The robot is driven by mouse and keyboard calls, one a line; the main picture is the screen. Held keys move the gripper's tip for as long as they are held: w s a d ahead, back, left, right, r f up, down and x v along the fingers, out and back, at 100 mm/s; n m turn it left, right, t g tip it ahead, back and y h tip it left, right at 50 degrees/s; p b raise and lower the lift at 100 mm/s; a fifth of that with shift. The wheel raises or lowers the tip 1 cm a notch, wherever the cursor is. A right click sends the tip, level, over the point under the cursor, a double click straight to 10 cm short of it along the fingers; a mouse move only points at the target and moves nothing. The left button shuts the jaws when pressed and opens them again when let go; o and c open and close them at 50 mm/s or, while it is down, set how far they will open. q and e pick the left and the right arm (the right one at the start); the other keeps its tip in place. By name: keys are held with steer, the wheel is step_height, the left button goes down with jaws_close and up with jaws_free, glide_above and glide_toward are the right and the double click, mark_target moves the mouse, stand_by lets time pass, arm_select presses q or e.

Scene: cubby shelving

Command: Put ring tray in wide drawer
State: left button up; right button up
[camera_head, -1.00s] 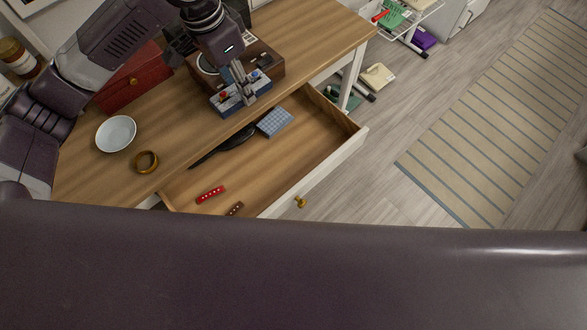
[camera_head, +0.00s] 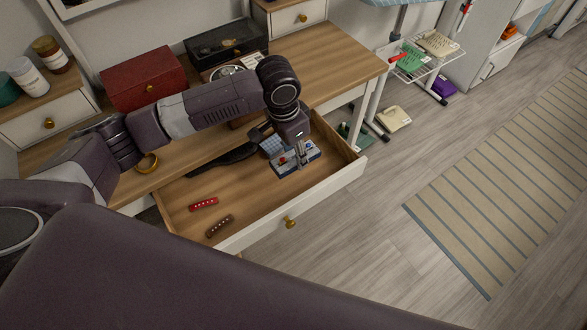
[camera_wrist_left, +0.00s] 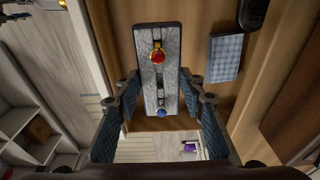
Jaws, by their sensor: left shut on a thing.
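The ring tray (camera_head: 284,167) is a small grey-topped block with blue sides. In the left wrist view the tray (camera_wrist_left: 171,60) carries a gold ring with a red stone and another with a blue stone. My left gripper (camera_head: 299,156) is shut on the tray, its fingers on both long sides. It holds the tray over the right part of the wide drawer (camera_head: 325,193), which is pulled open with its white front and gold knob. I cannot tell whether the tray touches the drawer floor. My right gripper is not in view.
In the drawer, a blue checkered item (camera_head: 271,146) lies beside the tray, a long black item (camera_head: 225,160) behind, and red (camera_head: 204,204) and brown (camera_head: 219,226) pieces at left. The drawer's front middle is clear. A gold ring-shaped item (camera_head: 146,163) and red box (camera_head: 142,80) are on the desk.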

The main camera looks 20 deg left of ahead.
mark_target(294, 159)
arm_select(q)
step_height(294, 159, down, 4)
steer(key=shift+r, duration=0.1)
step_height(294, 159, down, 4)
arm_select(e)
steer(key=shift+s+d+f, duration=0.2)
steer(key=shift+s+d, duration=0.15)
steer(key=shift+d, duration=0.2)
arm_select(q)
steer(key=o, duration=1.4)
steer(key=shift+o, duration=0.2)
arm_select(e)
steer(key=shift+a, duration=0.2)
